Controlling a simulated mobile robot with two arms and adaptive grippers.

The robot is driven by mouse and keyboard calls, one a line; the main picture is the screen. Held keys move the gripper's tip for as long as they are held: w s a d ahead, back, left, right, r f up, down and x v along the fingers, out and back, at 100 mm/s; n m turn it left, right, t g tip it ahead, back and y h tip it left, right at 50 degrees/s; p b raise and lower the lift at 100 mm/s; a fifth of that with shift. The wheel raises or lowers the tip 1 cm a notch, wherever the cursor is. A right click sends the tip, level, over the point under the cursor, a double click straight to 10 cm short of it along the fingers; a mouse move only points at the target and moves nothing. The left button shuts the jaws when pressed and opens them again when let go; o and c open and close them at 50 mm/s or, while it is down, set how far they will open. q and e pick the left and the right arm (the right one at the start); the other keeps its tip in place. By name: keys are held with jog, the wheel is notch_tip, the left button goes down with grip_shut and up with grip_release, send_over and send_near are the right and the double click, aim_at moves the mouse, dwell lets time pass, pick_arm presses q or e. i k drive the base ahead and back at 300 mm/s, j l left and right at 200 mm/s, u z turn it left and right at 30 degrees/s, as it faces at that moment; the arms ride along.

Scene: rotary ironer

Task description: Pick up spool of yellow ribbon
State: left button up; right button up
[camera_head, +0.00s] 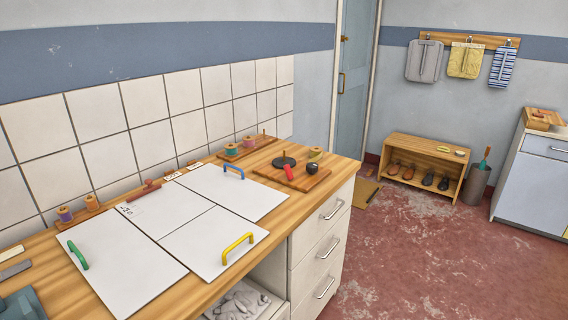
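A small yellowish round item (316,153) stands at the back of a wooden board on the right end of the counter. It may be the spool of yellow ribbon, but it is too small to be certain. Other spools stand on two wooden racks along the tiled wall: a purple one (65,214) and a plain wood-coloured one (91,202) at the left, a teal one (230,149) and a pinkish-purple one (248,142) farther back. Neither of my grippers is in view.
White panels (125,258) with green, blue and yellow handles cover much of the wooden counter. A black disc (284,162) and a red item (288,172) are by the yellowish item. A shoe bench (425,150) stands across the room. The red floor (430,260) is open.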

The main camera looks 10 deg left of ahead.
aim_at(316, 151)
jog(key=i+l+u, duration=0.1)
jog(key=u, duration=0.6)
jog(key=i+l+u, duration=0.2)
jog(key=l, duration=0.15)
jog(key=i+l+u, duration=0.2)
jog(key=l, duration=0.2)
jog(key=i+l+u, duration=0.2)
jog(key=l, duration=0.25)
jog(key=l+u, duration=0.25)
jog(key=l, duration=0.15)
